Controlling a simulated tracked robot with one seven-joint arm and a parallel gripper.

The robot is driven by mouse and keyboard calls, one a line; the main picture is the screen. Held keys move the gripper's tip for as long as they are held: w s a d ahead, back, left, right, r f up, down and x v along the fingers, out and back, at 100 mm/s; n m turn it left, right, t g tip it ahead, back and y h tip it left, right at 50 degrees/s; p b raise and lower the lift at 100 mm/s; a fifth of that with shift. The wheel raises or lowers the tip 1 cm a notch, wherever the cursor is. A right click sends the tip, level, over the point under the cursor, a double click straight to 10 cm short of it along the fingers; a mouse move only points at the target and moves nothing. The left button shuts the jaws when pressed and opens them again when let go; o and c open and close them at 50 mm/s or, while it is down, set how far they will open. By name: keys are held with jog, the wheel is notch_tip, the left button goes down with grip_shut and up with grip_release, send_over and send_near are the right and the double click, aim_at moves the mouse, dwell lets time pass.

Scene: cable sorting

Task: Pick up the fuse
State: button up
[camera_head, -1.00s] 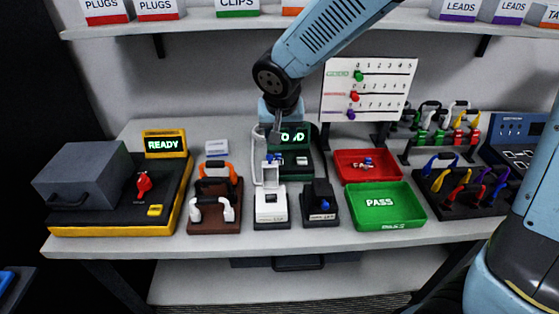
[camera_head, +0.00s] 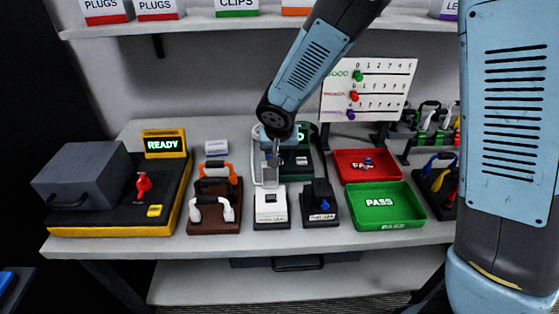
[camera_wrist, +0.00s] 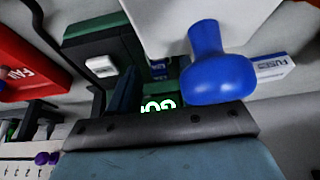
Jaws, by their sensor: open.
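My gripper (camera_head: 271,172) is open and points down just behind the white press-like device (camera_head: 271,207), close to the green tester (camera_head: 303,165). The tester's lit display shows part of its text in the wrist view (camera_wrist: 158,105). A blue knob (camera_wrist: 218,70) on a stem stands close in front of the gripper in the wrist view and covers part of it. A loose fuse cannot be made out in either view. A small white box with lettering that seems to read FUSE (camera_wrist: 272,68) lies on the table; in the head view the box (camera_head: 216,148) is left of the gripper.
A black device (camera_head: 319,203) stands right of the white one. The red tray (camera_head: 347,177) and green PASS tray (camera_head: 370,221) lie further right. Left are a rack with handles (camera_head: 213,225) and the yellow-edged READY station (camera_head: 115,231). Bare table shows along the front edge.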

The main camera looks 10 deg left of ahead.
jog(key=shift+f, duration=0.15)
jog(key=shift+c, duration=0.5)
grip_shut()
jog(key=shift+w+r, duration=0.1)
jog(key=shift+r, duration=0.25)
notch_tip(320, 180, up, 2)
jog(key=shift+r, duration=0.1)
jog(key=s+d+r, duration=0.9)
jog(key=s+r, duration=0.1)
jog(key=r, duration=0.3)
jog(key=shift+d, duration=0.35)
